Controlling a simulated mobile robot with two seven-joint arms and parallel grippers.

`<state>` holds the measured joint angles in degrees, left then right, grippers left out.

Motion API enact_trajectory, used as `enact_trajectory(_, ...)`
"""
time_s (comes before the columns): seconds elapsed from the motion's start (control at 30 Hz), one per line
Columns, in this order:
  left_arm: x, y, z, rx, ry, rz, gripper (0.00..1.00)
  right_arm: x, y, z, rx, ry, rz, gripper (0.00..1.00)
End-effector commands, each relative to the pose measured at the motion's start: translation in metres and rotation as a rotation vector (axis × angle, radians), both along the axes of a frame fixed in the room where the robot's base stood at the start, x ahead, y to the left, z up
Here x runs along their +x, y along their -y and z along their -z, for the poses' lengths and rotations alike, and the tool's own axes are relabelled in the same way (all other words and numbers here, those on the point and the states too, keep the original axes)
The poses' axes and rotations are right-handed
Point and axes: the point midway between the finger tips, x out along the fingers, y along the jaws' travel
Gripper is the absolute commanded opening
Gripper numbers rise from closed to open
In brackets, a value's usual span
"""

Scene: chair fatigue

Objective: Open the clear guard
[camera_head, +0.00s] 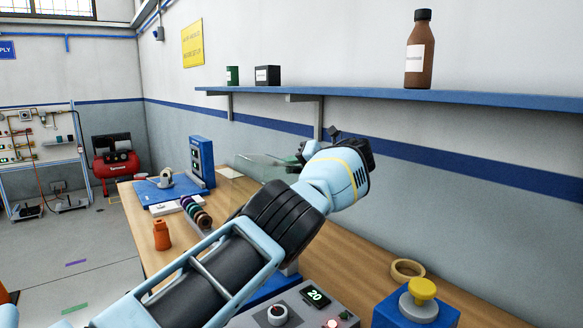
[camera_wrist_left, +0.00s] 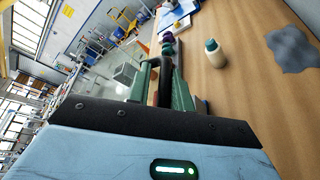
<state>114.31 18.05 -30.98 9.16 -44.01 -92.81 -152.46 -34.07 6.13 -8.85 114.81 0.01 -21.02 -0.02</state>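The clear guard (camera_head: 262,160) is a thin see-through pane above the bench, left of my left gripper (camera_head: 303,150) in the head view. It looks raised and tilted, but its edges are faint and my arm hides part of what is below it. In the left wrist view my left gripper (camera_wrist_left: 163,85) has its greenish fingers closed on both sides of a dark bar (camera_wrist_left: 165,80), which looks like the guard's handle. A pale clear area (camera_wrist_left: 125,72) shows beside it. My right gripper is not in view.
A blue shelf (camera_head: 450,97) overhangs the bench.

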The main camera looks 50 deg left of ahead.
Motion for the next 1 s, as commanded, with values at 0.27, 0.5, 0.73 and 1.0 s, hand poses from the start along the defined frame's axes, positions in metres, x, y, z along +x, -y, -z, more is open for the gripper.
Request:
enact_trajectory(0.27, 0.003, 0.012, -0.002, -0.001, -0.002, 0.001, 0.22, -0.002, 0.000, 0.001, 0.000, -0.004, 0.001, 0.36)
enact_trajectory(0.5, 0.012, 0.048, -0.010, 0.000, -0.003, 0.002, 0.22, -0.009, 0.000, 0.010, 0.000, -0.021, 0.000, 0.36)
enact_trajectory(0.73, 0.018, 0.070, -0.015, 0.001, -0.003, 0.001, 0.22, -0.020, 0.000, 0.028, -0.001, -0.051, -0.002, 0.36)
enact_trajectory(1.0, 0.017, 0.074, -0.021, 0.000, 0.000, 0.000, 0.22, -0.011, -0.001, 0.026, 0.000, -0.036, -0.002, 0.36)
